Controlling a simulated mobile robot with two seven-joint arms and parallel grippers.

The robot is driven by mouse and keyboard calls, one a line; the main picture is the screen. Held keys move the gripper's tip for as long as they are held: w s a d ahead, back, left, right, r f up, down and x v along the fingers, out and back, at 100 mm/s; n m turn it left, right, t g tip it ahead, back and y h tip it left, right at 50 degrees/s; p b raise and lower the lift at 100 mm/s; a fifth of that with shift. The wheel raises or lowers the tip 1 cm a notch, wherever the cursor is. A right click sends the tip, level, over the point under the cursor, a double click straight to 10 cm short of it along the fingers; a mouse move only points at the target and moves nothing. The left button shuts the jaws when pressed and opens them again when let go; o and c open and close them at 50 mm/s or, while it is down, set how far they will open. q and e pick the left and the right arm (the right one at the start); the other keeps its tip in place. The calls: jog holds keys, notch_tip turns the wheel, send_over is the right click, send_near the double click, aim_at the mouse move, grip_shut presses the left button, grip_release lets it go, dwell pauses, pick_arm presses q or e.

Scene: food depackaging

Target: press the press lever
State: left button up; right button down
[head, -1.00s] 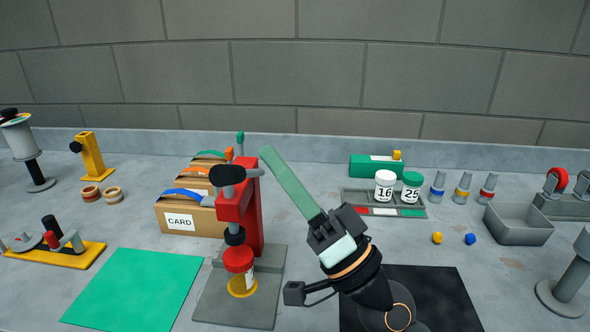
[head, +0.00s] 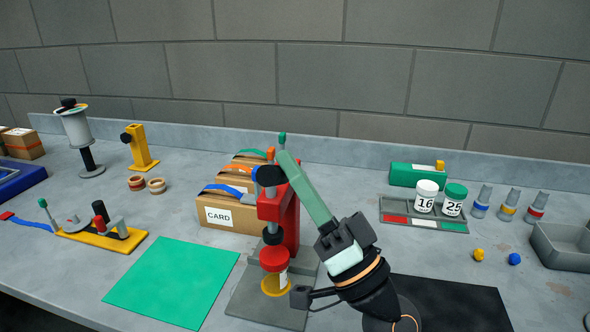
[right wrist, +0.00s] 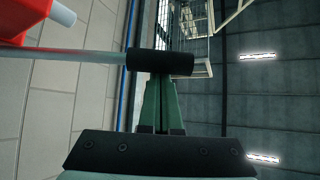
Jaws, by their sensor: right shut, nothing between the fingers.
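The press (head: 291,215) is red on a grey base plate (head: 250,300). Its lever ends in a black grip (head: 270,176) near the top of the red column. A jar with a red lid (head: 273,259) sits under the ram in a yellow ring (head: 277,286). My right gripper (head: 284,158) is shut and empty, its green fingers slanting up to the left beside the grip. In the right wrist view the grip (right wrist: 160,62) lies crosswise at the fingertips (right wrist: 161,82), on a grey rod (right wrist: 80,55). I cannot tell whether they touch. My left gripper is not in view.
Card boxes (head: 222,215) stand behind the press. A green mat (head: 172,282) lies to its left, a black mat (head: 455,303) to its right. A rack (head: 395,219) holds two jars. A yellow fixture (head: 100,238) sits further left.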

pick_arm(q)
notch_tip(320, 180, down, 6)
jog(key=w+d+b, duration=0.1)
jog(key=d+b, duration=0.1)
jog(key=b, duration=0.6)
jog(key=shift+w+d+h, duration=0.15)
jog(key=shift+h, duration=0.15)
pick_arm(e)
notch_tip(320, 180, down, 10)
jog(key=s, duration=0.2)
jog(key=shift+s+a, duration=0.3)
jog(key=shift+a, duration=0.1)
pick_arm(q)
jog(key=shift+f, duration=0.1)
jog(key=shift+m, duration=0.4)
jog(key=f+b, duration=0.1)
jog(key=b, duration=0.1)
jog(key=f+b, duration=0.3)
jog(key=b, duration=0.1)
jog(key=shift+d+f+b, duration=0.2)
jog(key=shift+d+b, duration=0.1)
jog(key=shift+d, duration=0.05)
pick_arm(e)
jog(key=v, duration=1.2)
jog(key=shift+s+d, duration=0.15)
jog(key=shift+d, duration=0.05)
jog(key=shift+r, duration=0.1)
jog(key=shift+s, duration=0.1)
